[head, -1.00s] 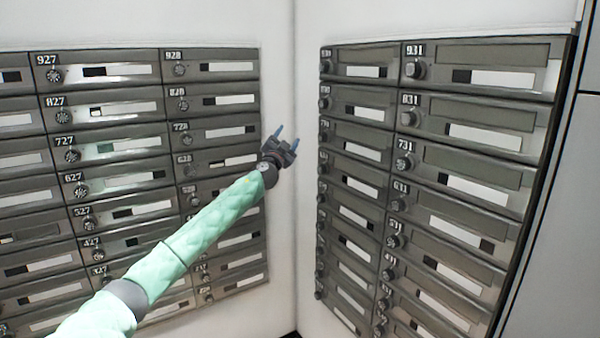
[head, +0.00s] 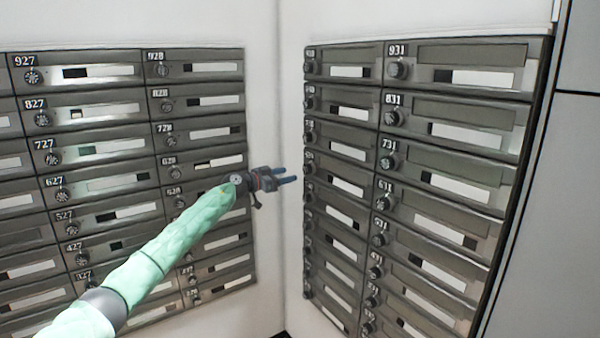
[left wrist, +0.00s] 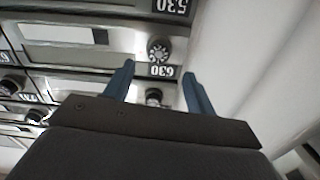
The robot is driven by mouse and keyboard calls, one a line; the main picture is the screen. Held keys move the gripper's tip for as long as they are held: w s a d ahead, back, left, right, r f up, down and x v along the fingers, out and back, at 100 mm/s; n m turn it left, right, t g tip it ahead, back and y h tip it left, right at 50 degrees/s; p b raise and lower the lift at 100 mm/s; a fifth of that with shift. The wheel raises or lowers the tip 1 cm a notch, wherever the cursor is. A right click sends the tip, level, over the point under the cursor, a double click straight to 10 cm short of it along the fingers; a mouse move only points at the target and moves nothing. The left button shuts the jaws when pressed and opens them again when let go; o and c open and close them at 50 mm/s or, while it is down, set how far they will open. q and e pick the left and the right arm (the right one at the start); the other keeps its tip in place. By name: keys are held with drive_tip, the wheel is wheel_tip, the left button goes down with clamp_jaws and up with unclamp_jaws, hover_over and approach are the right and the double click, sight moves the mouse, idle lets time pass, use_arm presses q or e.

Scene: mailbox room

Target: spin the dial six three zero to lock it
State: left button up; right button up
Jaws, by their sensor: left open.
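The dial of box 630 (head: 308,169) is a small dark round knob in the left column of the right-hand mailbox bank. In the left wrist view this dial (left wrist: 158,50) sits beside its upside-down 630 label, a little beyond my fingertips. My left gripper (head: 292,175) is open and points right at this column, close to the dial. Its two blue fingers (left wrist: 158,70) stand apart with no object between them. Whether they touch anything is unclear, but the 630 dial looks clear of them. My right gripper is not in view.
Another dial (left wrist: 153,97) shows between the fingers in the left wrist view, nearer my gripper. A second mailbox bank (head: 125,140) covers the left wall. The bare white wall corner (head: 278,100) lies between the banks. Box 631 (head: 445,205) is to the right.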

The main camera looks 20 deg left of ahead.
sight(305, 170)
use_arm(q)
drive_tip(key=p+x, duration=0.1)
drive_tip(key=x, duration=0.3)
drive_tip(key=shift+w+d+r, duration=0.1)
drive_tip(key=shift+w+d, duration=0.05)
drive_tip(key=shift+d, duration=0.1)
drive_tip(key=shift+x, duration=1.2)
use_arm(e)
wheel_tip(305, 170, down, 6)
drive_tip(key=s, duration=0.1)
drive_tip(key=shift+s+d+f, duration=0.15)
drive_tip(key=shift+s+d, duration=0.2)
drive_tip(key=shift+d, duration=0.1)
use_arm(q)
drive_tip(key=shift+c, duration=0.3)
drive_tip(key=c, duration=0.9)
